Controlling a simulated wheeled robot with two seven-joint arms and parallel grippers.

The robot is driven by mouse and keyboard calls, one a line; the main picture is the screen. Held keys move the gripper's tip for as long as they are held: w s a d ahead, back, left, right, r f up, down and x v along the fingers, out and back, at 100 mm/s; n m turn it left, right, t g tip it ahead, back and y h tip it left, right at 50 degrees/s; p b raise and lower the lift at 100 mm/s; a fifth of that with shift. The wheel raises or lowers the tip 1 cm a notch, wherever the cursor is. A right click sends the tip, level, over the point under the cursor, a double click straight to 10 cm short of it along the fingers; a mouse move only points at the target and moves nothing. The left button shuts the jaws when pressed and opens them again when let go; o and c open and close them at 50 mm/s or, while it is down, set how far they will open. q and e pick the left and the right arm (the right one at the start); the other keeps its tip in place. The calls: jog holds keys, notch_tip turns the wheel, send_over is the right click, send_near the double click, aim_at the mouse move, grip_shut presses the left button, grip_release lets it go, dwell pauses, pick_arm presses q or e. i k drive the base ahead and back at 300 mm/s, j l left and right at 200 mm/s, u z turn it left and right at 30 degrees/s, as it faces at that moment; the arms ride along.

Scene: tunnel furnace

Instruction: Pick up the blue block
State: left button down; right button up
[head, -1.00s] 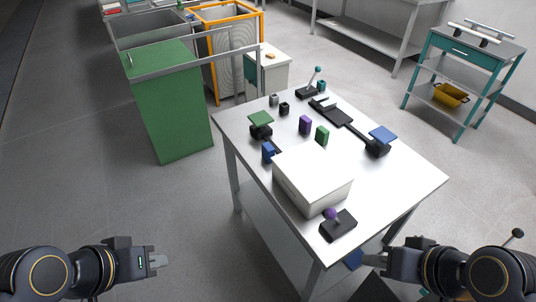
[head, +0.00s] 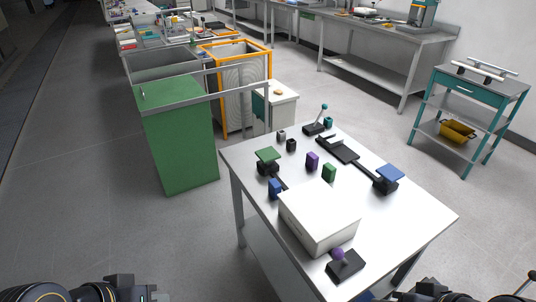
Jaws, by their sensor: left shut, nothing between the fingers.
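The small blue block (head: 275,188) stands on the white table (head: 400,225), close to its left edge. It is just left of the white box (head: 318,208) and below the green-topped black device (head: 267,155). My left gripper (head: 163,297) shows only in part at the bottom edge, left of the table and well apart from the block. It is shut and empty. My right gripper (head: 428,291) shows only as a dark housing at the bottom right; its fingers cannot be made out.
Purple (head: 312,160) and green (head: 329,173) blocks stand behind the white box. A black device with a purple knob (head: 345,265) is at the near edge. A green cabinet (head: 180,135) stands left of the table, with open floor in front.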

aim_at(274, 186)
jog(key=i+j+z, duration=0.1)
jog(key=i+j, duration=0.5)
jog(key=j, duration=0.25)
jog(key=i+j+z, duration=0.15)
jog(key=i+j, duration=0.4)
jog(key=j, duration=0.3)
jog(key=z, duration=0.05)
